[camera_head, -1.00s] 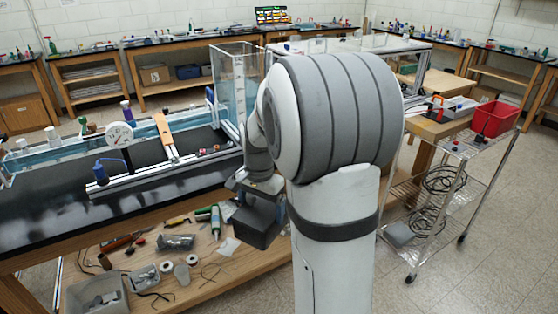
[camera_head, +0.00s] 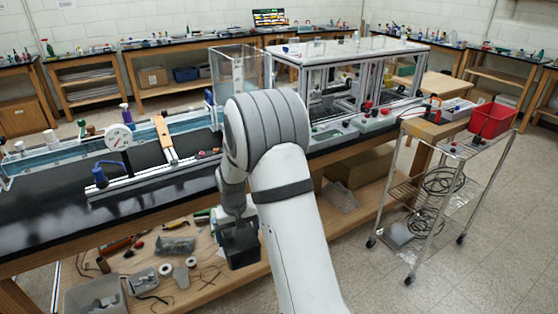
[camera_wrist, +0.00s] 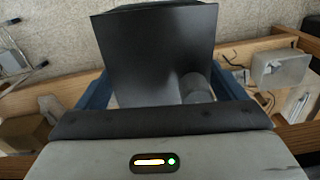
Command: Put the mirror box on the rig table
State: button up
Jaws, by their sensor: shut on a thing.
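A dark grey box, which I take to be the mirror box (camera_head: 241,249), hangs below my wrist in the head view, in front of the bench's lower shelf. In the wrist view the dark box (camera_wrist: 155,45) fills the upper middle. My gripper (camera_wrist: 163,90) is shut on it, with blue fingers at both sides; its grip in the head view is small and partly hidden by my arm. The black-topped bench (camera_head: 60,225), perhaps the rig table, carries an extrusion frame (camera_head: 345,55) with a clear top and open front at its right part.
A glass tank (camera_head: 235,70) and a long rail with a dial gauge (camera_head: 118,137) stand on the bench. The lower shelf (camera_head: 205,290) holds loose tools and a grey bin (camera_head: 95,297). A wire cart (camera_head: 440,185) with a red bin (camera_head: 492,118) stands right; open floor lies in front.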

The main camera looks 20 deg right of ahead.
aim_at(57, 224)
jog(key=u, duration=0.5)
jog(key=i, duration=0.15)
jog(key=z, duration=2.6)
jog(key=k, duration=2.05)
jog(key=u, duration=0.7)
jog(key=i, duration=0.15)
jog(key=u, duration=1.65)
jog(key=i, duration=0.8)
jog(key=z, duration=0.05)
